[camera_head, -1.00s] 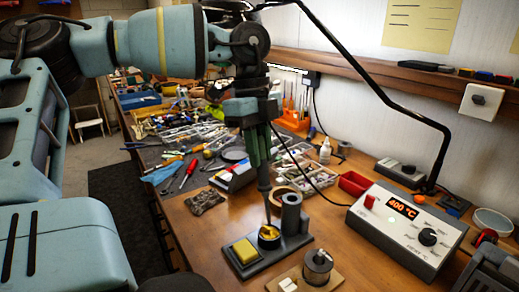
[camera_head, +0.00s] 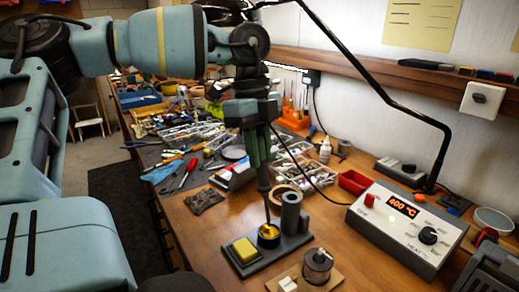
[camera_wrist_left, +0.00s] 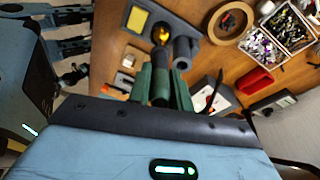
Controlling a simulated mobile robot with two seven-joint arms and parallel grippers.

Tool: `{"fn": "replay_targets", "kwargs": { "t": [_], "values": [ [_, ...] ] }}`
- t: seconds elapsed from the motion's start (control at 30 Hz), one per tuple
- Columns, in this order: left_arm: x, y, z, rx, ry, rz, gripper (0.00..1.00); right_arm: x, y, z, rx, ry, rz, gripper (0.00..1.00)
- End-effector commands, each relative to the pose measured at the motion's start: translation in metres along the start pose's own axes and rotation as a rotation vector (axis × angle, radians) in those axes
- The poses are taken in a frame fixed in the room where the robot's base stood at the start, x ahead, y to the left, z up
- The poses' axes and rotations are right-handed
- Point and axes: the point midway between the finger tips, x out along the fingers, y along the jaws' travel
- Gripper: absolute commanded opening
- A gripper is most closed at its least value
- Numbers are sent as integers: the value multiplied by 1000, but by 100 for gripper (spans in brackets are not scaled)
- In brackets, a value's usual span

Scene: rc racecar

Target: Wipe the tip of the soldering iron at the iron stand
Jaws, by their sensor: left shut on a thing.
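My left gripper (camera_head: 257,150) is shut on the soldering iron (camera_head: 264,178), which hangs tip down. The iron stand (camera_head: 278,252) is a dark grey base with a yellow sponge (camera_head: 244,250), a round cup of brass wool (camera_head: 268,236) and an upright tube holder (camera_head: 291,212). The iron's tip is at the brass wool cup; I cannot tell how deep it sits. In the left wrist view the gripper fingers (camera_wrist_left: 160,82) close around the dark iron handle, with the brass wool (camera_wrist_left: 161,34) beyond it. The right gripper is not clearly in view.
A soldering station (camera_head: 405,225) reading 400 °C stands to the right, its cable running to the iron. A solder spool (camera_head: 317,266) stands in front of the stand. A red tray (camera_head: 354,182) and a parts box (camera_head: 310,172) lie behind. Bare wood is free left of the stand.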

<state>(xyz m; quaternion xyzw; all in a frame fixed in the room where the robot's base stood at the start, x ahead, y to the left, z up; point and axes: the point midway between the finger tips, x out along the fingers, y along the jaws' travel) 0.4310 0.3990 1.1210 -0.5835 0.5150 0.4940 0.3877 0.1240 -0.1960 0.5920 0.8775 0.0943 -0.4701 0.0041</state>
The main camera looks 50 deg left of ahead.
Motion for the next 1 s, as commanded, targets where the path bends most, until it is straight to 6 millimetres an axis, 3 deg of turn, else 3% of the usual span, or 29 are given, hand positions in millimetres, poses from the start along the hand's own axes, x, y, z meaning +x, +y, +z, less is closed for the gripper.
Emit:
{"fn": "replay_targets", "kwargs": {
  "t": [1.0],
  "values": [
    [7, 0, 2, 0, 0, 0, 0, 2, 0, 2, 1, -2, -1, 36]
  ]
}}
